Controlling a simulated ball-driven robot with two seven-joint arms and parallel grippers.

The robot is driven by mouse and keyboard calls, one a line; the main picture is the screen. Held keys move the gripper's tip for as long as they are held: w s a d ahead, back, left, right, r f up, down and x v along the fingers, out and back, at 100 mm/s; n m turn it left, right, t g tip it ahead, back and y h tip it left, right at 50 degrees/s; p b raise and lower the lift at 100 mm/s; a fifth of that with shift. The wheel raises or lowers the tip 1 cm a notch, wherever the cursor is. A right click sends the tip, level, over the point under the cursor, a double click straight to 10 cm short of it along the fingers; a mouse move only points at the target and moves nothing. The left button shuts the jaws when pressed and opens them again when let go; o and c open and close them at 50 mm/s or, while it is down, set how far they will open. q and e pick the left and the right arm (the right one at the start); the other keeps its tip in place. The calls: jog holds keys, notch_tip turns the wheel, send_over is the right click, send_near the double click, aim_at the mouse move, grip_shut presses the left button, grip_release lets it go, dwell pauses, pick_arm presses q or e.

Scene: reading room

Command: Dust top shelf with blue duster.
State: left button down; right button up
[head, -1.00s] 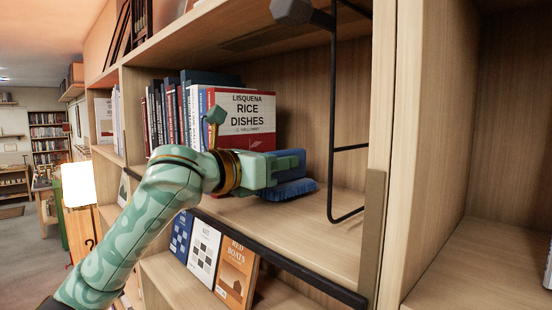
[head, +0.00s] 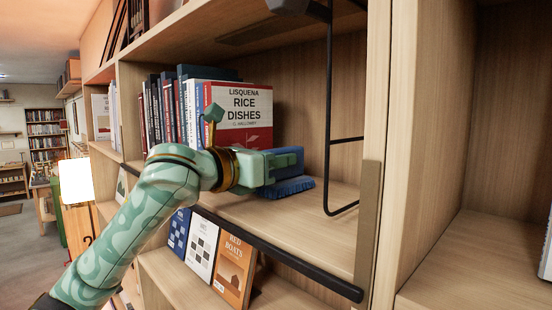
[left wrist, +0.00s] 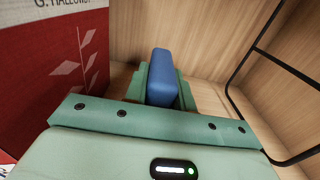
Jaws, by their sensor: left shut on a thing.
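The blue duster (head: 290,187) is in my left gripper (head: 284,166), its bristles down at the surface of the shelf (head: 322,231). Whether the bristles press on the wood I cannot tell exactly. In the left wrist view the blue handle (left wrist: 161,78) stands between the green fingers, and my left gripper (left wrist: 160,92) is shut on it. The gripper is just in front of and right of the red and white Rice Dishes book (head: 242,112). My right gripper is not in view.
A row of upright books (head: 170,110) fills the shelf's left part. A black metal frame (head: 330,120) stands to the right of the duster. A black rail (head: 290,262) runs along the front edge. Face-out books (head: 233,270) stand below. The shelf between duster and frame is clear.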

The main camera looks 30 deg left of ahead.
pick_arm(q)
jog(key=shift+s, duration=0.1)
jog(key=shift+s+a, duration=0.2)
jog(key=shift+s, duration=0.15)
jog(key=shift+p+v, duration=0.3)
jog(key=shift+v, duration=1.35)
jog(key=shift+r, duration=0.1)
jog(key=shift+w+d, duration=0.1)
jog(key=v, duration=0.3)
jog(key=shift+f+b, duration=0.25)
jog(key=shift+b, duration=0.15)
jog(key=shift+s, duration=0.5)
jog(key=shift+s+a, duration=0.1)
jog(key=shift+a, duration=0.15)
